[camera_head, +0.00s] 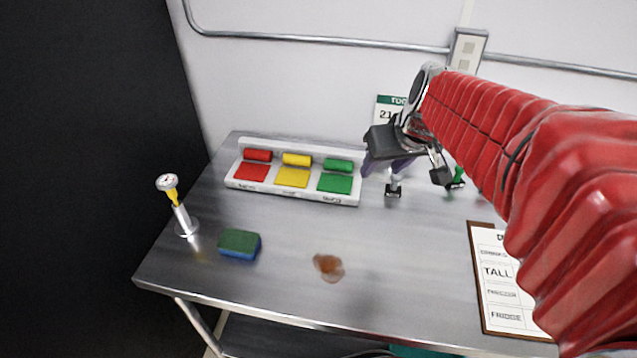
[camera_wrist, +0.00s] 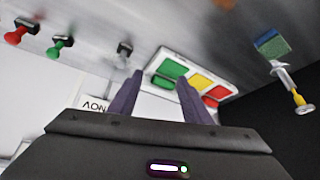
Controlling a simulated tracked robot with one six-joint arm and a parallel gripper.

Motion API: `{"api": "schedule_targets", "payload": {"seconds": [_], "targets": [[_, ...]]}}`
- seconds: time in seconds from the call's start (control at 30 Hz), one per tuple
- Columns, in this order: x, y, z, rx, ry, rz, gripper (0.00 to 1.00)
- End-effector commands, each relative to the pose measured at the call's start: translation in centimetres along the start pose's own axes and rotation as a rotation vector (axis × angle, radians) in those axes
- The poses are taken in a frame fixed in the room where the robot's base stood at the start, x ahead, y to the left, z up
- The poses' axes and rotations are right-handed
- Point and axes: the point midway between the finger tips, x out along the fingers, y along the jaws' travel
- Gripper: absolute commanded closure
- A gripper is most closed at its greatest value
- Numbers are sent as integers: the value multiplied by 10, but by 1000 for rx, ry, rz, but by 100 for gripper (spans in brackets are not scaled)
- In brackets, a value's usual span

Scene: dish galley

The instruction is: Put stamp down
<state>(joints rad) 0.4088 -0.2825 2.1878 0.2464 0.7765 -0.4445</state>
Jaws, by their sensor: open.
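My gripper (camera_head: 386,168) is open, its two purple fingers spread and empty; in the wrist view it (camera_wrist: 160,78) shows nothing between the fingertips. A grey-handled stamp with a black base (camera_head: 394,188) stands upright on the steel table just below the gripper, right of the ink tray. In the wrist view this stamp (camera_wrist: 125,48) is left of the fingers, apart from them. A green-handled stamp (camera_head: 457,178) stands farther right, partly behind my arm; it also shows in the wrist view (camera_wrist: 60,46). A red-handled stamp (camera_wrist: 20,32) is beside it, hidden in the head view.
A white ink tray (camera_head: 292,197) with red, yellow and green pads lies at the back. A sponge (camera_head: 239,244), a brown stain (camera_head: 328,266) and a dial thermometer in a stand (camera_head: 180,210) are in front. A clipboard (camera_head: 482,285) lies right. The front middle is otherwise clear.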

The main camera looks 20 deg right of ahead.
Motion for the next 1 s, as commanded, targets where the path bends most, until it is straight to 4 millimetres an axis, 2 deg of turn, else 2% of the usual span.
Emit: {"api": "schedule_targets", "payload": {"seconds": [0.03,0.2,0.5,0.8,1.0], "targets": [[-6,-13,6,-12,1,-5,56],[-20,-46,30,-33,-7,-13,56],[-41,-91,78,-67,-14,-21,56],[-54,-116,126,-92,-13,-24,56],[-56,-119,138,-95,-12,-21,56]]}}
